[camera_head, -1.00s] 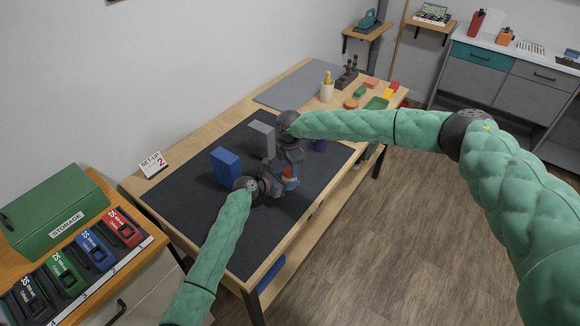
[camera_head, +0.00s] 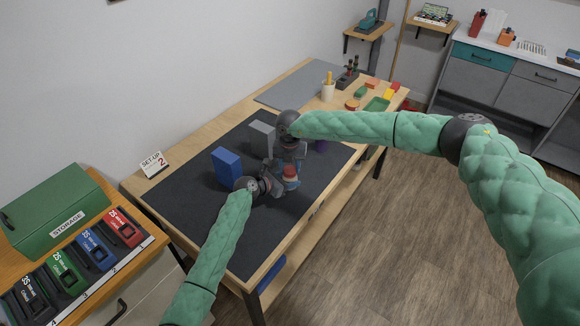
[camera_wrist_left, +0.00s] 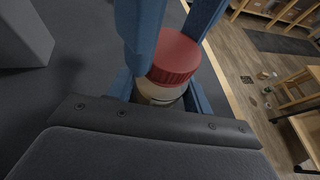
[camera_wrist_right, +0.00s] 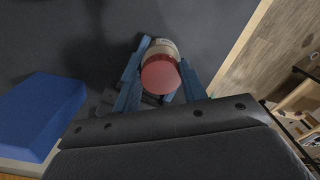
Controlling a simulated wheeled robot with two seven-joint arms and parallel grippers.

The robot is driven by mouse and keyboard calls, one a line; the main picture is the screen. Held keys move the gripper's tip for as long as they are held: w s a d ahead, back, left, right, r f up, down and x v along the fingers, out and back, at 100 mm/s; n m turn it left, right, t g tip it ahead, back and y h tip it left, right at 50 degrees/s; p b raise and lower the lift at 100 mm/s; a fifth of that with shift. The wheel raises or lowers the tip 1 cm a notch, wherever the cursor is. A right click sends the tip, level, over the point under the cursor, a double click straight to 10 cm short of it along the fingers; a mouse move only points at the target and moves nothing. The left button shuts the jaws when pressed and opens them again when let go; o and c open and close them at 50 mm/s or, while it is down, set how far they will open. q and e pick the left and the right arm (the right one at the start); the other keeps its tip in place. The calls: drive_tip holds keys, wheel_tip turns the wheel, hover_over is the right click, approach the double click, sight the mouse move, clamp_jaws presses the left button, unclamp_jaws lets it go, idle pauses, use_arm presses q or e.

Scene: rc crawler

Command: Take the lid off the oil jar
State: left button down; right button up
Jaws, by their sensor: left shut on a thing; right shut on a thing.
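The oil jar has a red ribbed lid (camera_wrist_left: 175,58) and a pale body (camera_wrist_left: 160,93) in the left wrist view. My left gripper (camera_head: 283,186) is shut on the jar's body, low down. My right gripper (camera_head: 290,165) comes from above and is shut on the lid, with its blue fingers on either side. In the right wrist view the lid (camera_wrist_right: 160,75) sits between these fingers, with the pale body (camera_wrist_right: 163,46) behind it. The lid is at the top of the jar; I cannot tell whether it is loose. Fingers hide much of the jar.
A blue block (camera_head: 227,168) and a grey block (camera_head: 262,138) stand on the dark mat (camera_head: 190,207) left of and behind the jar. The mat's front left part is clear.

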drive_tip(key=shift+a+r, duration=0.15)
drive_tip(key=shift+a, duration=0.15)
drive_tip(key=o, duration=1.1)
drive_tip(key=shift+d, duration=0.1)
drive_tip(key=shift+d, duration=0.1)
